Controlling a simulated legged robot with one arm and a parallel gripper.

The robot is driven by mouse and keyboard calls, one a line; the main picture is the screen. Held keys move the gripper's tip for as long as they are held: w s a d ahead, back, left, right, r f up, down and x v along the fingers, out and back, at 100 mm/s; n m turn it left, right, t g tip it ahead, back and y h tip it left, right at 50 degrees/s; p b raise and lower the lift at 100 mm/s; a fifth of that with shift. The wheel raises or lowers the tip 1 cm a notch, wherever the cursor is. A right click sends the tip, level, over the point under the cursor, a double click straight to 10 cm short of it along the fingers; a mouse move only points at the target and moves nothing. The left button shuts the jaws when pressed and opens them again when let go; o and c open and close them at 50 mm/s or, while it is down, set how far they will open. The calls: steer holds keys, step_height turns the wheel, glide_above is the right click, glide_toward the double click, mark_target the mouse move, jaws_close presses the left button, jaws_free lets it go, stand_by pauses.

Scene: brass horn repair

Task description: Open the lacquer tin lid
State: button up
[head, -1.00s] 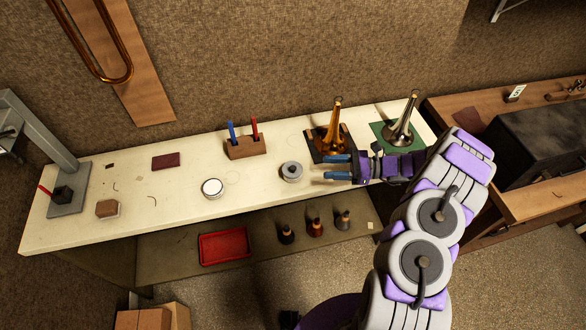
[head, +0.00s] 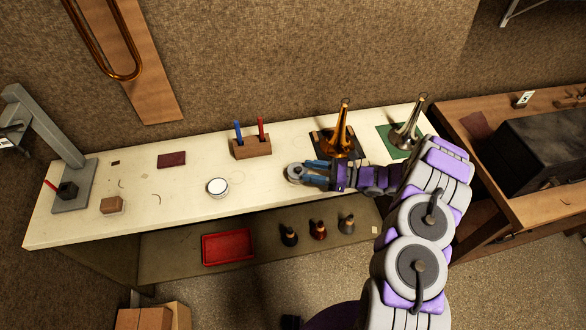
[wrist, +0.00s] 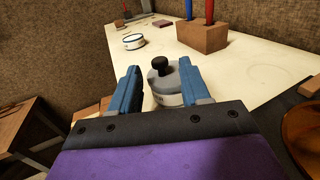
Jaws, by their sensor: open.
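A round grey tin (head: 292,171) with a lid stands upright on the cream workbench. In the wrist view the tin (wrist: 167,98) shows a pale body, a grey lid (wrist: 162,78) and a black knob (wrist: 160,63) on top. My gripper (head: 305,172) reaches in from the right, low over the bench. Its two blue fingers are open, one on each side of the tin. In the wrist view a small gap shows beside the left finger; whether the right finger touches the tin I cannot tell. The lid sits on the tin.
A brass horn bell (head: 342,130) on a dark mat stands just behind my gripper. A wooden block with blue and red sticks (head: 251,148) is behind the tin. A white round tin (head: 217,187) stands to the left. The bench front between them is clear.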

mark_target(293, 171)
steer(key=a, duration=0.6)
steer(key=shift+w+a+b, duration=0.15)
steer(key=shift+w+b, duration=0.15)
steer(key=shift+w, duration=0.1)
jaws_close()
